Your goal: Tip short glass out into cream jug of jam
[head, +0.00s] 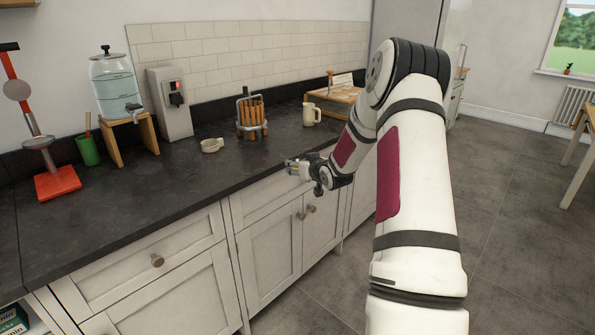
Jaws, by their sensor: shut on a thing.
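My gripper (297,166) is at the front edge of the dark worktop, at the end of my outstretched arm. It is shut on a small pale thing, apparently the short glass (293,165). The glass is tiny and partly hidden by the fingers, so its tilt and contents cannot be made out. A cream jug (309,114) with a handle on its right stands upright on the worktop, farther back and slightly right of my gripper. The gripper is apart from it. The inside of the jug does not show, so the jam is not visible.
On the dark worktop (110,215) stand a low cream cup (211,145), a wooden-slatted press (251,116), a grey dispenser (170,104), a water tank (115,85), a green pot (88,150) and a red-based stand (57,182). A wooden rack (338,92) is behind the jug. The front left is clear.

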